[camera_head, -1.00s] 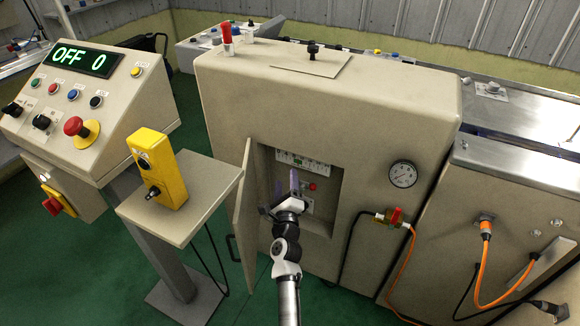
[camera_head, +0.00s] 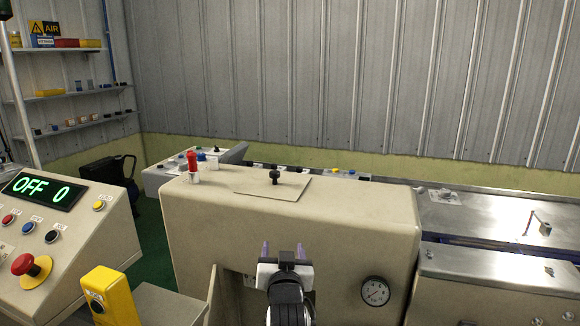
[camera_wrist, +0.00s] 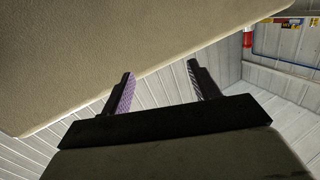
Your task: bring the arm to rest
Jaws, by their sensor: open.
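My gripper (camera_head: 284,252) is in front of the front face of the beige machine cabinet (camera_head: 350,226), with its fingers pointing up. It is open and empty. In the wrist view my gripper (camera_wrist: 161,92) shows two purple-padded fingers set well apart with nothing between them. The cabinet's beige face (camera_wrist: 120,50) fills the upper left of that view, and the left fingertip overlaps its edge there. The forearm runs down out of the bottom of the head view. The open recess in the cabinet's front is mostly hidden behind my arm and below the frame.
The open cabinet door (camera_head: 214,295) stands left of my arm. A yellow box (camera_head: 110,296) on a small shelf and the control console (camera_head: 60,228), reading OFF 0, are further left. A pressure gauge (camera_head: 375,291) is at right. A steel conveyor (camera_head: 480,215) lies behind right.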

